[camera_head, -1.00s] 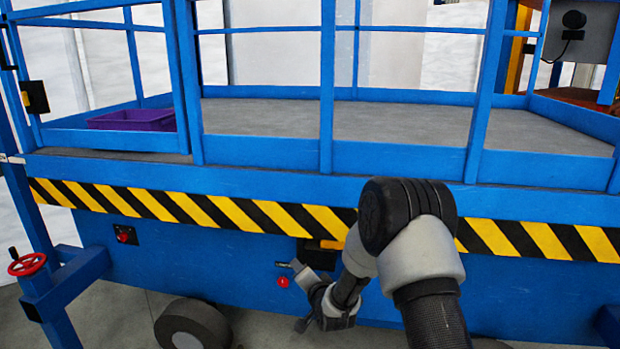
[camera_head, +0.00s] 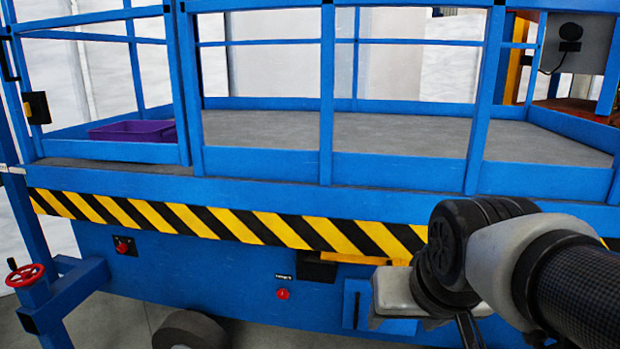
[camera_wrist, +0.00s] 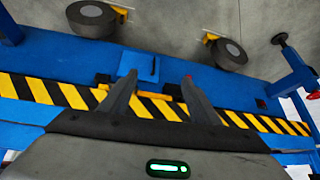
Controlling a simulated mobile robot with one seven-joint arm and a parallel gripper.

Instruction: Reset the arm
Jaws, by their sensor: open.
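My gripper (camera_wrist: 158,76) shows in the wrist view with its two dark fingers apart and nothing between them. The blue lift platform's side with its yellow and black striped band (camera_wrist: 60,93) lies beyond the fingers. In the head view my arm is bent at the lower right, in front of the striped band (camera_head: 200,220). The fingers cannot be made out clearly there.
The blue lift has railings, a grey deck (camera_head: 400,135) and a purple bin (camera_head: 133,130). Its side carries a yellow bar (camera_head: 360,259), a red button (camera_head: 282,293) and a small blue panel (camera_head: 355,305). A red handwheel (camera_head: 25,274) is at left.

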